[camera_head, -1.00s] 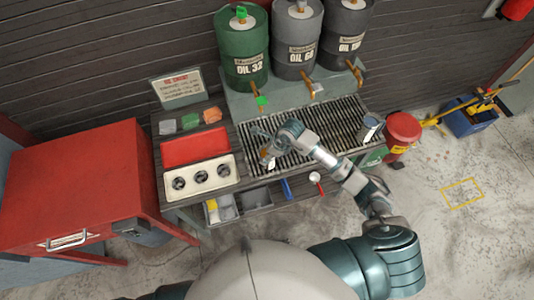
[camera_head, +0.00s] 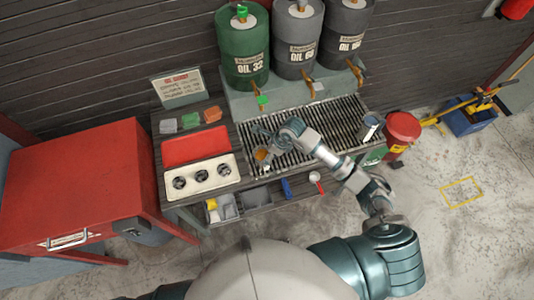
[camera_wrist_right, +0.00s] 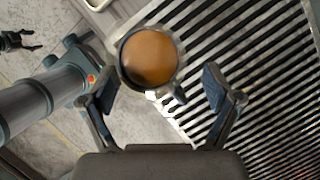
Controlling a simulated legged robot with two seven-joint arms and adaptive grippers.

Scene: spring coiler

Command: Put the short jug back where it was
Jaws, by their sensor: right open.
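The short jug (camera_head: 262,156), with orange-brown oil in its round mouth, stands at the left front end of the slatted drip grate (camera_head: 310,112). In the right wrist view the jug (camera_wrist_right: 150,58) shows from above, at the grate's edge. My right gripper (camera_head: 264,134) is beside the jug in the head view. In the wrist view its two fingers (camera_wrist_right: 160,88) are spread and empty, with the jug ahead between them, nearer the left finger. My left gripper (camera_wrist_right: 22,41) shows small at the wrist view's upper left, its fingers apart; the head view does not show it.
A second metal jug (camera_head: 370,127) stands at the grate's right end. Green (camera_head: 243,50) and grey oil drums with taps stand behind. A red cabinet (camera_head: 75,185) is further left. The grate's middle is partly covered by my arm.

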